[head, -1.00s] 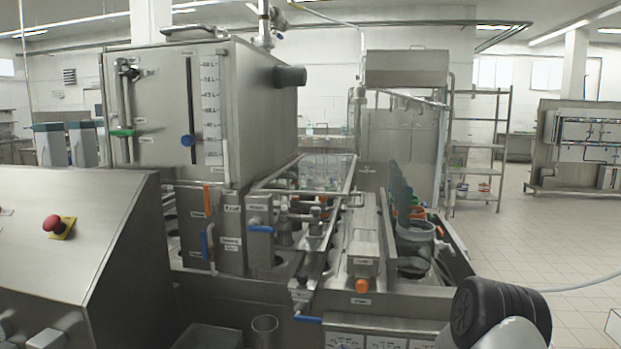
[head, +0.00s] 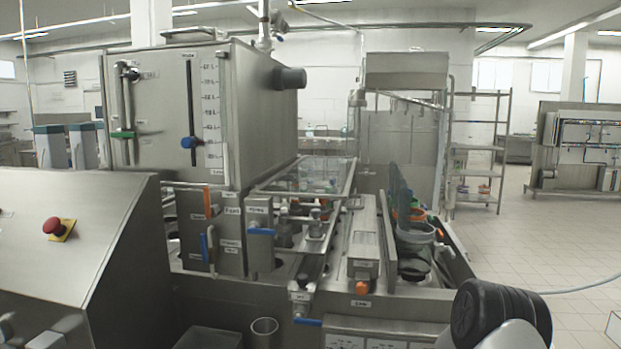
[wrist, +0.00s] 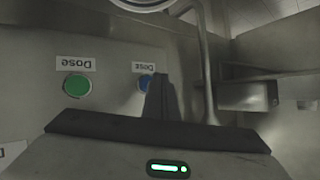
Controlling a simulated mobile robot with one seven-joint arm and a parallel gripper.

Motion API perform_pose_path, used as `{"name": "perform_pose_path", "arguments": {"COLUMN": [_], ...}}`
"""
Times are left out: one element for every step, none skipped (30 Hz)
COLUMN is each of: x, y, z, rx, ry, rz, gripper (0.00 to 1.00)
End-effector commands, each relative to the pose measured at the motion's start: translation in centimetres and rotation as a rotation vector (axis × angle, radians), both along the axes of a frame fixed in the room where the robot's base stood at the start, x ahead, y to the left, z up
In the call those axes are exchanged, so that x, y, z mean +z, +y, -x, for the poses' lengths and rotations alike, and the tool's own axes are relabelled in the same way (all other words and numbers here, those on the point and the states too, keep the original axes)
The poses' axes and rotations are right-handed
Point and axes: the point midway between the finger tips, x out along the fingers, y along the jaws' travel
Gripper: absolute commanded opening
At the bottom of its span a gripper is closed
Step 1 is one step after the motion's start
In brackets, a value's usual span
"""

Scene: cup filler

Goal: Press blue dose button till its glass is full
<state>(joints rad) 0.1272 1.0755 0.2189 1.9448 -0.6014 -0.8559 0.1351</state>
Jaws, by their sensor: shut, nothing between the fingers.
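In the wrist view, the blue dose button (wrist: 145,82) sits on a grey metal panel under a label reading "Dose", which appears upside down. My gripper (wrist: 160,82) is shut and empty. Its dark fingers overlap the right part of the blue button in the picture. I cannot tell whether the tip touches the button or is a little apart from it. A green button (wrist: 77,86) with its own "Dose" label is to the left of the blue one. The glass for the blue button cannot be made out in either view. My gripper is not visible in the head view.
In the wrist view, a curved metal pipe (wrist: 207,75) passes just right of my fingers, and a metal block (wrist: 247,96) juts out further right. In the head view, the large steel tank (head: 270,115) stands left of centre. Open tiled floor (head: 570,235) lies at right.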

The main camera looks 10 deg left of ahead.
Motion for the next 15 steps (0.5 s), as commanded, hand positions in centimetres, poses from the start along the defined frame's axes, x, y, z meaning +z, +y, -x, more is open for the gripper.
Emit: {"name": "perform_pose_path", "arguments": {"x": [0.0,0.0,0.0,0.0,0.0,0.0,-0.01,-0.02,-0.04,-0.06,-0.09,-0.13,-0.14,-0.15,-0.14], "y": [0.0,0.0,0.0,0.0,0.0,0.0,0.0,0.0,-0.01,-0.01,-0.02,-0.04,-0.05,-0.06,-0.07], "z": [0.0,0.0,0.0,0.0,0.0,0.0,-0.01,-0.03,-0.09,-0.16,-0.24,-0.38,-0.48,-0.6,-0.76], "rx": [0.0,0.0,0.0,0.0,0.0,0.0,0.0,0.0,0.0,0.0,0.0,-0.001,-0.001,-0.001,0.0], "ry": [0.0,0.0,0.0,0.0,0.0,0.0,0.0,0.0,0.0,-0.001,-0.001,0.0,0.0,0.0,-0.001], "rz": [0.0,0.0,0.0,0.0,0.0,0.0,0.0,0.0,0.0,0.0,0.0,0.001,0.001,0.001,0.001], "gripper": [0.0,0.0,0.0,0.0,0.0,0.0,0.0,0.0,0.0,0.0,0.0,0.0,0.0,0.0,0.0]}}
